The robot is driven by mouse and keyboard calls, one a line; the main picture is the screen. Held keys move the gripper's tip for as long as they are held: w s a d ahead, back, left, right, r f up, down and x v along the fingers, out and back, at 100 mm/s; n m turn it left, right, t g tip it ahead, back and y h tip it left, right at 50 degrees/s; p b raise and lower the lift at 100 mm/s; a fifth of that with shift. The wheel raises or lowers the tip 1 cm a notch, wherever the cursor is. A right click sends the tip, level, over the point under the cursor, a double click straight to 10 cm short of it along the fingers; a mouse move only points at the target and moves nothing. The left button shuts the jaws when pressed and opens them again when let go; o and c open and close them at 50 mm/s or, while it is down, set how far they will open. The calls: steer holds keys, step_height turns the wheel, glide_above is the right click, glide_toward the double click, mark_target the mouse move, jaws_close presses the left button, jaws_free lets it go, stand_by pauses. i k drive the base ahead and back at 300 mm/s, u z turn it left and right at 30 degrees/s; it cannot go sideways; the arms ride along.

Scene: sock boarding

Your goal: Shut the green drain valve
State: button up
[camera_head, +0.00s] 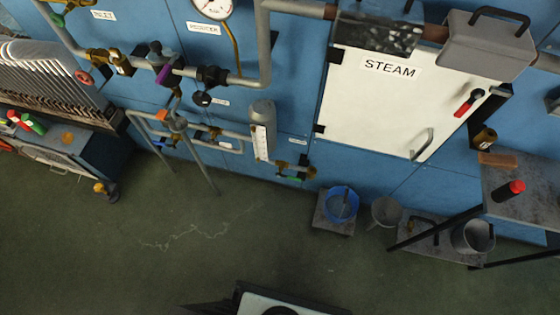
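A small valve with a green handle (290,177) sits low on the blue wall, right of the middle. Its brass body (294,168) is on a short pipe stub just below a clear sight gauge (262,130). The green handle looks roughly level, but it is too small to tell whether the valve is open or shut. A blue bucket (342,204) stands on a small grey platform below and right of it. My gripper is not in view; only a dark and pale part of my own body shows at the bottom edge.
The white STEAM door (385,100) has a red-handled lever (469,103) at its right. A metal bench (520,190) bears a red-topped bottle (509,190), with buckets nearby. Thin pipe legs (201,165) stand left of the valve. The green floor (200,260) in front is clear.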

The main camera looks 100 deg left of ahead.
mark_target(289, 177)
steer(key=u, duration=3.75)
steer(key=k, duration=0.9)
steer(key=z, duration=0.3)
steer(key=i, duration=0.55)
steer(key=u, duration=0.05)
